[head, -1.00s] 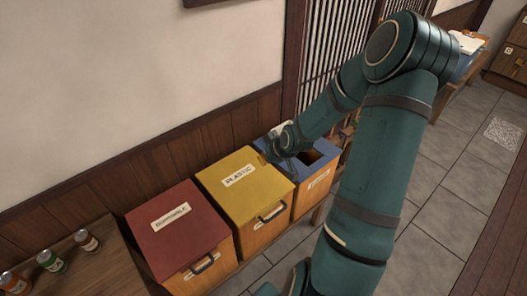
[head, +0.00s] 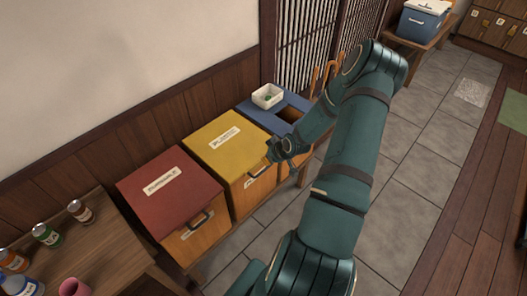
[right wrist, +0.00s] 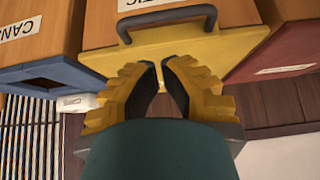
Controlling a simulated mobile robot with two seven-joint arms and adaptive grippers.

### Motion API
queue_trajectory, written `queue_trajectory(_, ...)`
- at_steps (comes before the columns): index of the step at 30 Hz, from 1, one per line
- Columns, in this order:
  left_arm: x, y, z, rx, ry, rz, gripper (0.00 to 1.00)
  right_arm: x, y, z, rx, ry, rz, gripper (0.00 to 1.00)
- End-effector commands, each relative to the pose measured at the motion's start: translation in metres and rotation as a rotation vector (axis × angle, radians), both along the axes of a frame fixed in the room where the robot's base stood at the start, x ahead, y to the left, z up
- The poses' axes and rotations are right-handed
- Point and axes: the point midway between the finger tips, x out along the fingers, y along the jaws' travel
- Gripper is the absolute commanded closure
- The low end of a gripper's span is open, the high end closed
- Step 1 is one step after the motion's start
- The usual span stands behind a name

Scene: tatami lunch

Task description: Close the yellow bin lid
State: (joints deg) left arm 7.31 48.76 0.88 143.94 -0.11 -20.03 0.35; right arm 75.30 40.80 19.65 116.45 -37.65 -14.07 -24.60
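The yellow lid (head: 222,147) lies flat on top of the middle bin, labelled PLASTIC, and looks closed. Its dark handle (right wrist: 165,18) is on the bin's front, and the lid's yellow edge (right wrist: 245,50) also shows in the right wrist view. My right gripper (right wrist: 161,66) has its fingertips almost together with nothing between them. In the head view, the right gripper (head: 270,156) is by the lid's right front corner; I cannot tell if it touches. My left gripper is not in view.
A red-lidded bin (head: 168,184) stands left of the yellow one. A blue-topped bin (head: 258,115) with an opening stands right, a small white tray (head: 267,96) on it. Bottles stand on a wooden table (head: 110,240) at lower left. The tiled floor (head: 420,160) is clear.

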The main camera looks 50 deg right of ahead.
Motion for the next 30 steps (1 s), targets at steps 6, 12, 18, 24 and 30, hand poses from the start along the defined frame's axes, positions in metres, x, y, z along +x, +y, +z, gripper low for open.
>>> queue_trajectory(6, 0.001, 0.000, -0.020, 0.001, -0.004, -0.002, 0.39, -0.003, -0.005, -0.041, 0.001, 0.001, -0.001, 1.00)
queue_trajectory(12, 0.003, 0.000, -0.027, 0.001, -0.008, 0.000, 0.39, -0.003, -0.007, -0.057, 0.000, 0.000, 0.000, 1.00)
queue_trajectory(18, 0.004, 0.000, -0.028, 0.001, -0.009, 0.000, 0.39, -0.003, -0.007, -0.060, 0.000, 0.000, 0.000, 1.00)
queue_trajectory(24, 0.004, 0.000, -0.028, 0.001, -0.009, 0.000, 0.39, -0.003, -0.007, -0.060, 0.000, 0.000, 0.000, 1.00)
queue_trajectory(30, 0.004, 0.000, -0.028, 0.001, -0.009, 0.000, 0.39, -0.002, -0.007, -0.059, 0.000, 0.000, 0.000, 1.00)
